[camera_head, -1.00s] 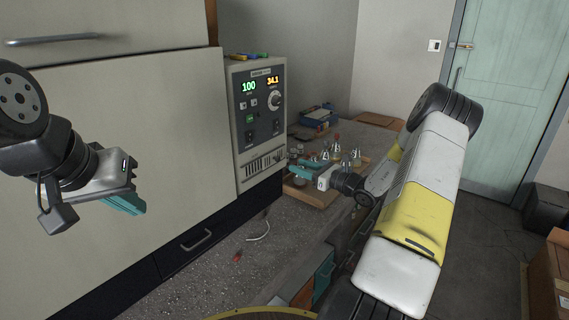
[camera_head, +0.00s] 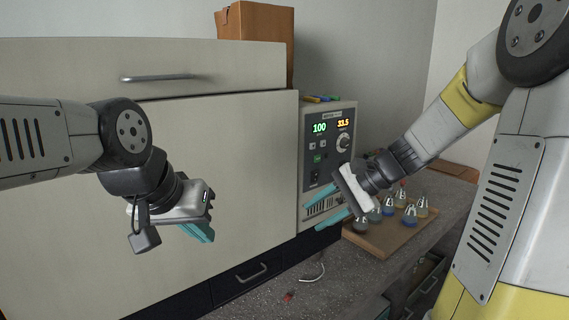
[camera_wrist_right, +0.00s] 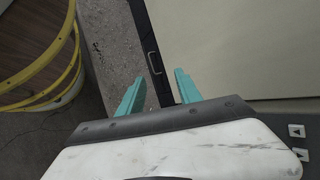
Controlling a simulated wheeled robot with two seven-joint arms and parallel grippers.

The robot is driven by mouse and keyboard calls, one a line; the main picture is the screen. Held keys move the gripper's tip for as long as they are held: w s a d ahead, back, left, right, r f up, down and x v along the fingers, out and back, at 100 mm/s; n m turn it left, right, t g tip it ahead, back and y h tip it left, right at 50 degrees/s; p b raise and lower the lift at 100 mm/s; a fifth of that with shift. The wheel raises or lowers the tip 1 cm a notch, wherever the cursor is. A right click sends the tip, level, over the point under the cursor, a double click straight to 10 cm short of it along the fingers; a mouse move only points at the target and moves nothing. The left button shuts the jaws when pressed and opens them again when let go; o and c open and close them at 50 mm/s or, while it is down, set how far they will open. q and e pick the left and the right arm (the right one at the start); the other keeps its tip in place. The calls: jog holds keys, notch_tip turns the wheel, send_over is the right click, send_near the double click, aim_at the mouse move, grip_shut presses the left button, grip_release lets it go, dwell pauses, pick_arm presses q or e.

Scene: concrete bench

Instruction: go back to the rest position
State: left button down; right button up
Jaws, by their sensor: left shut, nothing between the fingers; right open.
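My left gripper (camera_head: 200,233) has teal fingers pressed together and hangs in front of the large beige cabinet door, holding nothing. My right gripper (camera_head: 322,208) is open and empty in front of the control panel, left of the wooden tray. Its two teal fingers stand apart in the right wrist view (camera_wrist_right: 158,92), with bench top and cabinet edge showing between and beyond them.
A beige oven-like cabinet (camera_head: 200,140) with a lit panel (camera_head: 328,150) fills the left. A wooden tray (camera_head: 375,240) holds several flasks with blue or dark contents, partly behind my right arm. A small red item (camera_head: 288,296) lies on the bench. A round yellow-rimmed object (camera_wrist_right: 40,70) stands nearby.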

jog(key=s+d+r+n+t+h, duration=0.1)
jog(key=s+d+r+n+h, duration=0.1)
jog(key=s+n, duration=0.3)
jog(key=s+d+r+n+t+h, duration=0.2)
jog(key=s+d+r+n+h, duration=0.1)
jog(key=s, duration=0.7)
jog(key=shift+d+r+n+h, duration=0.2)
jog(key=shift+d+n+h, duration=0.2)
jog(key=shift+n+h, duration=0.6)
jog(key=shift+s, duration=0.1)
